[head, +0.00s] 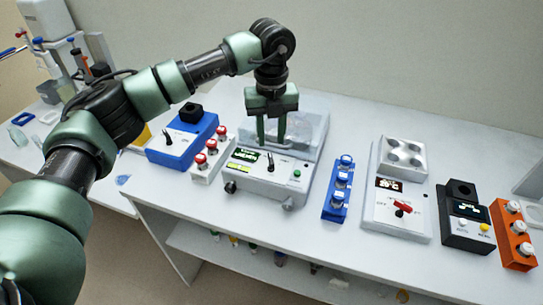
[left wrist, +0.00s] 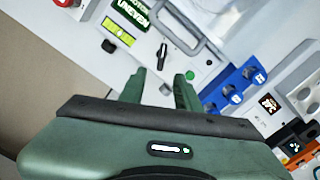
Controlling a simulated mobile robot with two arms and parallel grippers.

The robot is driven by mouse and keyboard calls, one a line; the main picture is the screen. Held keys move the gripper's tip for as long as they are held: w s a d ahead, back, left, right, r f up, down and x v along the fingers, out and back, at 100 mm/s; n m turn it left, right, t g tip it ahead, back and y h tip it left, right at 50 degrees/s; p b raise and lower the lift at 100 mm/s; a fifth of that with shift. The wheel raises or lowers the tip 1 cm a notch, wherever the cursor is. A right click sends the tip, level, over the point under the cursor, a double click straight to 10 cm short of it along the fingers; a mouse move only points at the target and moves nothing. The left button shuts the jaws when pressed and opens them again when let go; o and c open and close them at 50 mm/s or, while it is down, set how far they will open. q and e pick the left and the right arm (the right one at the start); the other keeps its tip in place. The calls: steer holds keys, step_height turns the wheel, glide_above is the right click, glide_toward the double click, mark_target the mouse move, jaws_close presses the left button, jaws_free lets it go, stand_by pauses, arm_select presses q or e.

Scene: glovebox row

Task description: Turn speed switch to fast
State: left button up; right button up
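A grey-white device (head: 262,187) stands on the bench with a lit green display, a black switch lever (head: 270,161) and a green button (head: 296,173). In the left wrist view the same lever (left wrist: 162,52) shows beyond my fingers, with the green button (left wrist: 190,75) to its right. I cannot read the switch labels. My left gripper (head: 270,141) points down over the back of the device, its two fingers apart with nothing between them. In the left wrist view the gripper (left wrist: 160,80) is apart from the lever. My right gripper is not in view.
A blue device (head: 182,146) with its own black switch and a white rack of red-capped vials (head: 211,160) stand to the left. A blue rack (head: 338,190), a hot plate with red knob (head: 402,209), a black device (head: 463,220) and an orange rack (head: 515,240) stand right.

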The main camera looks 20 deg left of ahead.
mark_target(272, 161)
arm_select(q)
step_height(272, 161, down, 7)
steer(key=shift+r+p, duration=0.1)
steer(key=shift+p, duration=1.05)
steer(key=shift+d+f, duration=0.1)
steer(key=shift+f, duration=0.3)
jaws_close()
